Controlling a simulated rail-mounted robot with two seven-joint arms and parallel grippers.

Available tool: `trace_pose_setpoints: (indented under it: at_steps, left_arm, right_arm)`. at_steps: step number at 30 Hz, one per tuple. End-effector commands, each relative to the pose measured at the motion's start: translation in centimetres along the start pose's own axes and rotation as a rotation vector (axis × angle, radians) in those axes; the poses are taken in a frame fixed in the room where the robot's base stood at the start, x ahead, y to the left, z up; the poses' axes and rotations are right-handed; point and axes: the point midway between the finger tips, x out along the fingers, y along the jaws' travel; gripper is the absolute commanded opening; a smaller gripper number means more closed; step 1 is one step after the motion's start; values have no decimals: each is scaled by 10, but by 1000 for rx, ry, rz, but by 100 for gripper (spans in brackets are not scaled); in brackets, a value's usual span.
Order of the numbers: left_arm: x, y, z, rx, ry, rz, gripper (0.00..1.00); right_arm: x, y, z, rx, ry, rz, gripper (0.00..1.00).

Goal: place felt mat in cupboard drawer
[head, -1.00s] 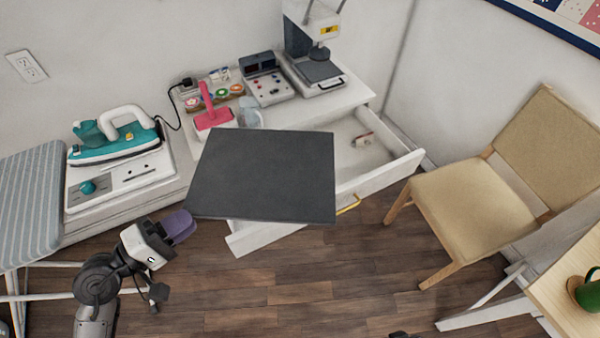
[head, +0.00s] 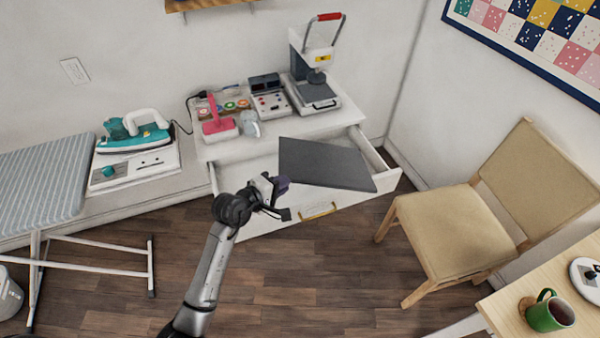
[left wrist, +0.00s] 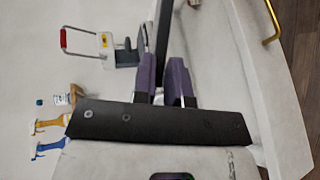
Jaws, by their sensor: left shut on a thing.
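The dark grey felt mat (head: 327,165) is a flat sheet, slightly tilted, over the open drawer (head: 245,225) of the white cupboard. My left gripper (head: 282,186) is shut on the mat's left edge. In the left wrist view the purple fingers (left wrist: 163,82) stand either side of the mat (left wrist: 163,40), seen nearly edge-on. The mat's right corner overlaps the drawer's front wall in the head view. The mat hides much of the drawer's inside; I cannot tell its exact height above it. My right gripper is not in view.
The cupboard top holds a heat press (head: 315,85), a control box (head: 270,100) and a pink tool (head: 217,125). A chair (head: 450,225) stands right of the drawer. An iron (head: 135,135) and ironing board (head: 45,180) are at left. The floor in front is clear.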

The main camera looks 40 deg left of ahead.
Motion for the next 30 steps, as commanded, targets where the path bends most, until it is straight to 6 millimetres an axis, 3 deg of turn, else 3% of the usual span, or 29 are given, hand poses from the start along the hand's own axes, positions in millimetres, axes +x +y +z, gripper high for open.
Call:
trace_pose_setpoints:
  at_steps: [1, 3, 10, 20, 30]
  left_arm:
    - [0, -4, -9, -29, 59, -28, 0]
    - [1, -19, -22, -54, 135, -63, 0]
    - [-1, -57, -43, -104, 278, -132, 0]
    - [0, -85, -74, -104, 302, -145, 0]
    - [2, -123, -140, -112, 302, -142, 0]
  right_arm:
    - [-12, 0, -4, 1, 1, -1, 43]
    - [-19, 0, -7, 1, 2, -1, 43]
    - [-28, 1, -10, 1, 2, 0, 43]
    - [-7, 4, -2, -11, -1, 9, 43]
    - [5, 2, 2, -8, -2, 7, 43]
